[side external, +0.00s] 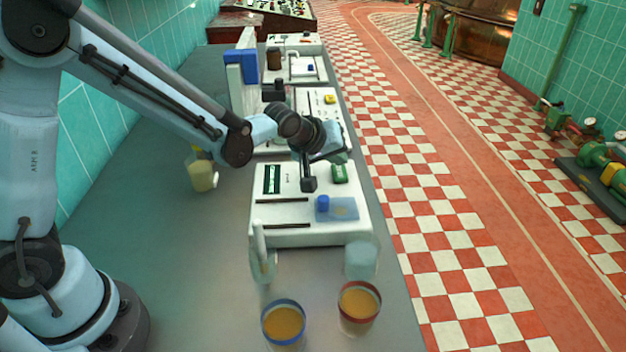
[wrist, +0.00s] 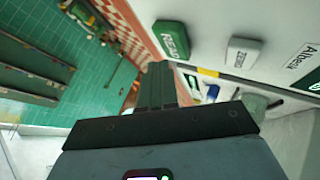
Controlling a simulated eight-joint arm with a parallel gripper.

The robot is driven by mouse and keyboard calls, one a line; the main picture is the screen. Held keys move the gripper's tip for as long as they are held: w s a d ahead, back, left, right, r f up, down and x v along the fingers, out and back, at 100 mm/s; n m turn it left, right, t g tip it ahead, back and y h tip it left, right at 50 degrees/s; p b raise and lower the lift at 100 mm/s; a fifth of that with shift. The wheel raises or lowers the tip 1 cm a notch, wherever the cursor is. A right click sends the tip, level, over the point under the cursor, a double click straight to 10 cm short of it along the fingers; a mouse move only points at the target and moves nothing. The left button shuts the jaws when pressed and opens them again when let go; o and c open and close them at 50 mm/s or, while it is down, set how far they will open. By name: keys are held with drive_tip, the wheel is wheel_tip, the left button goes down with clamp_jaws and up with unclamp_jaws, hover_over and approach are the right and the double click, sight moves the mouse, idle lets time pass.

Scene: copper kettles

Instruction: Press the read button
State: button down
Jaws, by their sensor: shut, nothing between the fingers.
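The read button (wrist: 171,40) is a green block lettered READ on the white instrument in the wrist view. In the side view the green button (side external: 339,173) is at the instrument's right rear. A white ZERO button (wrist: 243,52) is beside it. The white instrument (side external: 290,240) has a dark display (side external: 272,178) at its left. My gripper (side external: 308,185) is shut and empty and points down over the instrument, left of the green button. In the wrist view my gripper (wrist: 157,75) appears close to the button but apart from it; its exact height is unclear.
A blue knob (side external: 322,203) stands right of centre on the instrument. Two cups of orange liquid, one blue-rimmed (side external: 284,324) and one red-rimmed (side external: 359,304), stand in front. A yellow-liquid beaker (side external: 202,175) is at left. More instruments stand behind. The bench's left side is mostly clear.

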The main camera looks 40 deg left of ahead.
sight(336, 173)
drive_tip(key=shift+f, duration=0.15)
idle(0.3)
drive_tip(key=shift+f, duration=0.3)
drive_tip(key=shift+f, duration=0.45)
idle(0.6)
drive_tip(key=shift+r, duration=0.9)
drive_tip(key=shift+r, duration=2.5)
